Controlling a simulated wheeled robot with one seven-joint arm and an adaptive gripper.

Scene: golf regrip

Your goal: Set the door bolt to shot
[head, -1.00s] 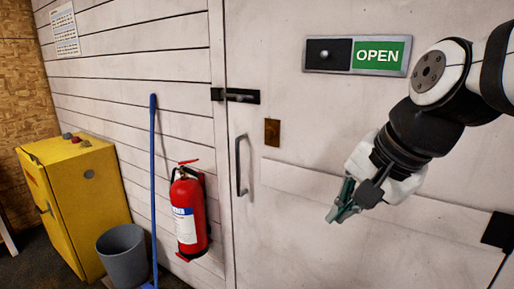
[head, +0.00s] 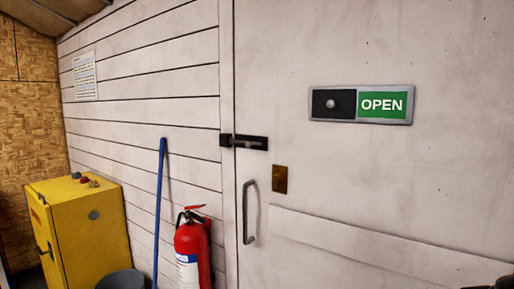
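The door bolt (head: 251,143) is a small black plate with a grey rod, mounted level near the left edge of the pale door (head: 340,180). A small black piece (head: 226,140) sits on the frame just left of it. The rod is too small to tell whether it reaches into that piece. A sign on the door (head: 381,105) reads OPEN in white on green, beside a black panel with a grey knob (head: 331,103).
Below the bolt are a grey door handle (head: 248,212) and a brown plate (head: 280,179). Left of the door stand a red fire extinguisher (head: 192,250), a blue pole (head: 159,210), a grey bucket (head: 121,281) and a yellow cabinet (head: 85,228).

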